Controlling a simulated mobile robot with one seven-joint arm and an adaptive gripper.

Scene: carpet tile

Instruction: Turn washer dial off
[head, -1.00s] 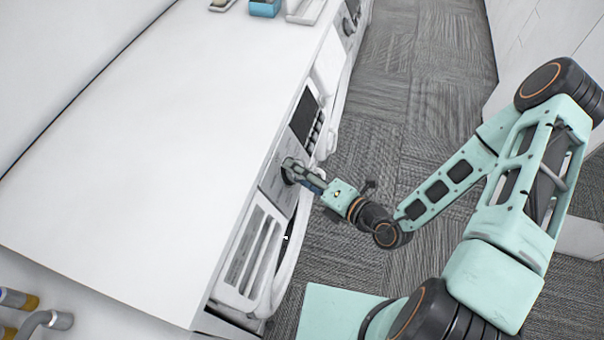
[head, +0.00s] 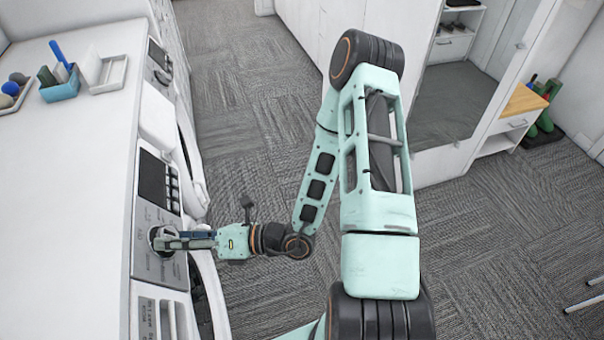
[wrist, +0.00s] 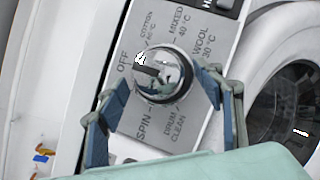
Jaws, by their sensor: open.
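The washer dial (wrist: 168,80) is a shiny round metal knob on the washer's grey control panel (wrist: 128,118). Labels around it read OFF, COTTON, MIXED, WOOL, SPIN and DRUM CLEAN. A dark mark shows on the knob's left part, on the side of OFF, but reflections make its exact setting hard to tell. My gripper (wrist: 160,84) is open, with one blue-grey finger on each side of the dial. I cannot tell whether either finger touches it. In the head view my gripper (head: 172,241) reaches left to the panel, where the dial (head: 157,233) is partly hidden behind the fingers.
A white countertop (head: 70,180) runs above the washer. A blue holder (head: 60,86), a white rack (head: 104,72) and a tray (head: 14,95) stand at its far end. The round washer door (wrist: 285,90) is right of the panel. Carpet floor (head: 240,150) lies open beyond my arm.

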